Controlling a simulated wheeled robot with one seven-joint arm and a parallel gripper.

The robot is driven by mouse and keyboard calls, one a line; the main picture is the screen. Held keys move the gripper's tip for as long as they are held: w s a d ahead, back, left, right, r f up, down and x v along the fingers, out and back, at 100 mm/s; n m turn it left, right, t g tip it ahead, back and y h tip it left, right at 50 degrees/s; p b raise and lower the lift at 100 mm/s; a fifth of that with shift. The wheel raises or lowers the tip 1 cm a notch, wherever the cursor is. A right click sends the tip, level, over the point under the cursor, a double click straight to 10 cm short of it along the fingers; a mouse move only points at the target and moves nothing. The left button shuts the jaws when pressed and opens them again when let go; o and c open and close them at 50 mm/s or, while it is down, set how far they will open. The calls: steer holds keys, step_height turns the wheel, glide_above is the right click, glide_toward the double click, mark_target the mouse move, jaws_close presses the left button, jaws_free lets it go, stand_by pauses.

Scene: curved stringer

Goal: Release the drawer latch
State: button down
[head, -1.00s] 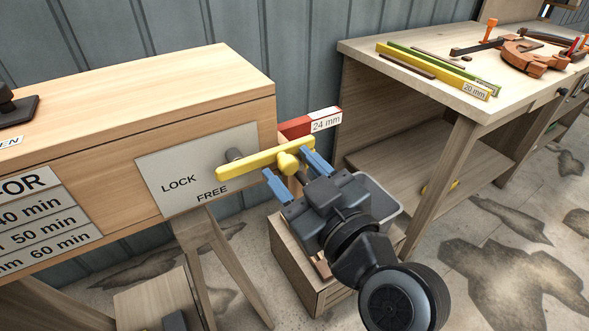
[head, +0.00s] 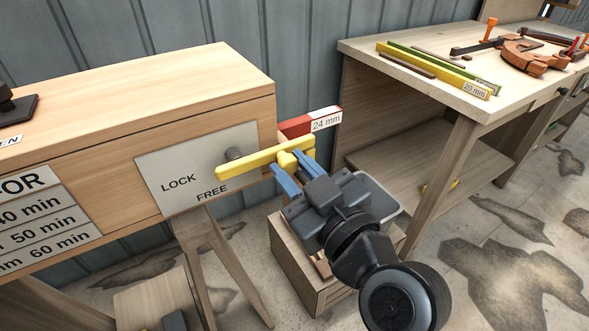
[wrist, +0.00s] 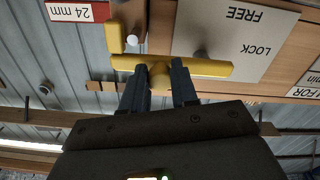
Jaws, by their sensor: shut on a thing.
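The drawer latch is a yellow bar handle (head: 245,166) on a grey pivot, set on a pale plate (head: 182,172) marked LOCK and FREE. The bar points right and slightly up, past the plate's right edge. My gripper (head: 292,165) has its blue fingers shut on the yellow knob near the bar's right end. In the wrist view the yellow bar (wrist: 212,68) runs across above the fingers, and the dark fingertips (wrist: 159,78) stand on both sides of the knob. The wrist view shows the plate (wrist: 235,40) upside down.
A red and white block marked 24 mm (head: 310,123) is just behind the handle's end. A wooden crate (head: 302,270) stands on the floor below my gripper. A workbench (head: 400,70) with clamps stands at right.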

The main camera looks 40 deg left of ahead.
mark_target(284, 152)
steer(key=shift+n+b, duration=0.3)
steer(key=shift+b, duration=0.15)
steer(key=n+b, duration=0.1)
steer(key=b, duration=0.1)
steer(key=shift+r+n+b, duration=0.3)
steer(key=shift+r+n, duration=0.1)
steer(key=r+n+b, duration=0.1)
steer(key=b, duration=0.1)
steer(key=r+n+b, duration=0.1)
steer(key=n, duration=0.1)
steer(key=shift+s+n+b, duration=0.25)
steer(key=shift+n+b, duration=0.05)
steer(key=shift+b, duration=0.1)
steer(key=n+b, duration=0.1)
steer(key=r+n, duration=0.1)
steer(key=s+n+b, duration=0.1)
steer(key=shift+a+r+b, duration=0.2)
steer(key=shift+a+b, duration=0.05)
steer(key=shift+b, duration=0.05)
steer(key=shift+s+a+r+n+b, duration=0.15)
steer(key=shift+s+r+n+b, duration=0.25)
steer(key=shift+n, duration=0.35)
steer(key=shift+s+a+r+n+b, duration=0.15)
steer(key=shift+n+b, duration=0.3)
steer(key=shift+n, duration=0.3)
steer(key=c, duration=0.9)
jaws_free()
steer(key=shift+o, duration=0.2)
